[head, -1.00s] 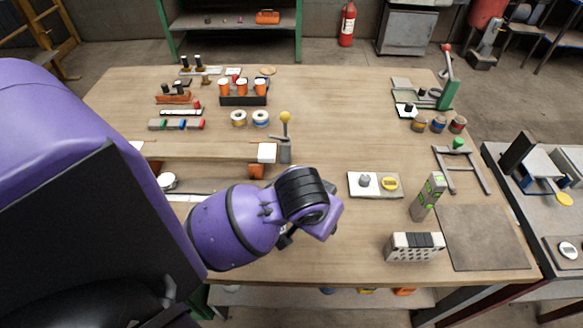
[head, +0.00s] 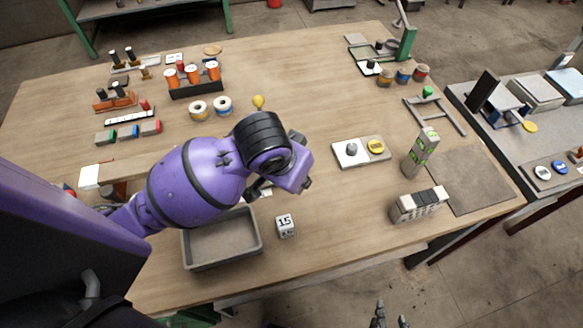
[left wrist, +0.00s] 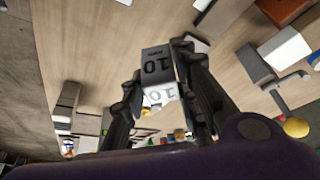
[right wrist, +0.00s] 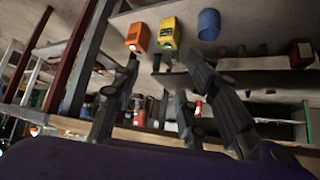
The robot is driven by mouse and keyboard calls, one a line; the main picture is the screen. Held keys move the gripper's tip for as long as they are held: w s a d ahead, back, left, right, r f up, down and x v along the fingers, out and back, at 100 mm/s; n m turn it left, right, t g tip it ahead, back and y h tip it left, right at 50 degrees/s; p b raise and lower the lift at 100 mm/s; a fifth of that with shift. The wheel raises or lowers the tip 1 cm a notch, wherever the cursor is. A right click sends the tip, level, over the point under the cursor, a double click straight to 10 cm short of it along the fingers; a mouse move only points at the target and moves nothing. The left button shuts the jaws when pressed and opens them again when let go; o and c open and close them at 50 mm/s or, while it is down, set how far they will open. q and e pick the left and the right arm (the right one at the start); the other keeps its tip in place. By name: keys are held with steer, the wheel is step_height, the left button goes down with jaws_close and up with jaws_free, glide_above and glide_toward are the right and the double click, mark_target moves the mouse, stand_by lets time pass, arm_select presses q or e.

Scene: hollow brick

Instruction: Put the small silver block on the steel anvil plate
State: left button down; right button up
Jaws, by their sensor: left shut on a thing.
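A small silver block (left wrist: 158,66) marked 10 sits between the fingers of my left gripper (left wrist: 160,64), which is shut on it. In the head view my purple left forearm and wrist hide this block and most of the gripper's fingers, over the middle of the table. A second small block (head: 286,226) marked 15 stands on the table beside a grey tray (head: 187,252). My right gripper (head: 391,314) is open and empty, low at the bottom edge of the head view; its spread fingers show in the right wrist view (right wrist: 165,85). I cannot tell which surface is the steel anvil plate.
A green press (head: 408,42) stands at the back. Wood between these is clear.

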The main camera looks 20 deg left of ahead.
arm_select(q)
steer(key=w+d+r+m+g+h+b, duration=0.2)
steer(key=w+d+r+m+b, duration=0.1)
steer(key=d+r+m, duration=0.45)
steer(key=shift+m, duration=0.35)
steer(key=w+a+f, duration=0.1)
steer(key=a+f, duration=0.2)
steer(key=w+a+f, duration=0.2)
steer(key=a+f, duration=0.1)
steer(key=w+a+f, duration=0.2)
steer(key=a+f, duration=0.2)
steer(key=shift+b, duration=0.35)
steer(key=shift+w+a+f+h, duration=0.2)
steer(key=shift+a+f+h, duration=0.1)
steer(key=f, duration=0.3)
steer(key=shift+a+f, duration=0.2)
steer(key=shift+a, duration=0.1)
steer(key=shift+w+f, duration=0.1)
arm_select(e)
steer(key=f, duration=0.3)
steer(key=shift+s+d+f, duration=0.35)
steer(key=shift+f, duration=0.05)
arm_select(q)
steer(key=shift+f, duration=0.15)
